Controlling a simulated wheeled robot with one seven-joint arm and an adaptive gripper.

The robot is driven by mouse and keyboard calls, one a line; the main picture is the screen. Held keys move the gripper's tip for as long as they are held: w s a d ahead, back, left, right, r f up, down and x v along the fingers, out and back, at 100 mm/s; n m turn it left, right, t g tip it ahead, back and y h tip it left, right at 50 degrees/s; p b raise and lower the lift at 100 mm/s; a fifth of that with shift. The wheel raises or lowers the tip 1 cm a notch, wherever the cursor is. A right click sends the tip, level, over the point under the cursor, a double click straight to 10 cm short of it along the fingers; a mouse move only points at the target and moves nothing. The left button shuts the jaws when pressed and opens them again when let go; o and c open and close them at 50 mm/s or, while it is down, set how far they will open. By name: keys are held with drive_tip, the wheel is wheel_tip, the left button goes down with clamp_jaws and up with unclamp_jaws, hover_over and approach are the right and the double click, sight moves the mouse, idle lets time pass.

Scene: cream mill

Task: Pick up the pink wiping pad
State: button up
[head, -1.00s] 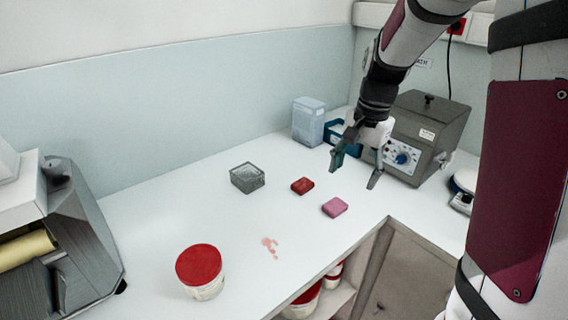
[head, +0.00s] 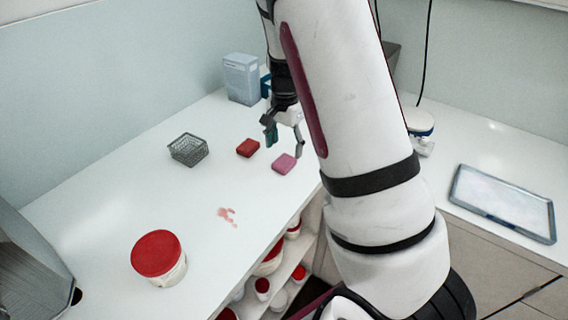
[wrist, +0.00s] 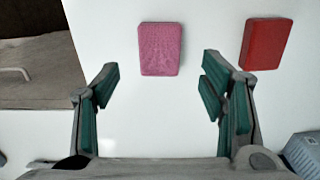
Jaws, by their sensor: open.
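The pink wiping pad (head: 284,163) lies flat on the white counter near its front edge. In the wrist view the pink pad (wrist: 160,49) is ahead of my gripper, roughly centred between the lines of the two fingers. My gripper (head: 284,140) is open and empty, above the counter just behind the pad in the head view. Its two green-lined fingers (wrist: 160,80) stand wide apart in the wrist view, and the pad is not between them. A red pad (head: 248,148) lies to the left of the pink one; it shows in the wrist view (wrist: 267,44) to the right.
A grey wire basket (head: 188,149), a pale blue container (head: 241,79) and a red-lidded tub (head: 158,257) stand on the counter. A reddish smear (head: 228,216) lies in front of the pads. Shelves with red-lidded tubs (head: 268,262) are below the edge. A framed tray (head: 503,203) lies at right.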

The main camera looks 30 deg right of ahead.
sight(284, 161)
drive_tip(key=shift+s+a+f+p, duration=0.15)
drive_tip(key=shift+f+p, duration=0.25)
drive_tip(key=shift+f, duration=2.25)
drive_tip(key=c, duration=0.9)
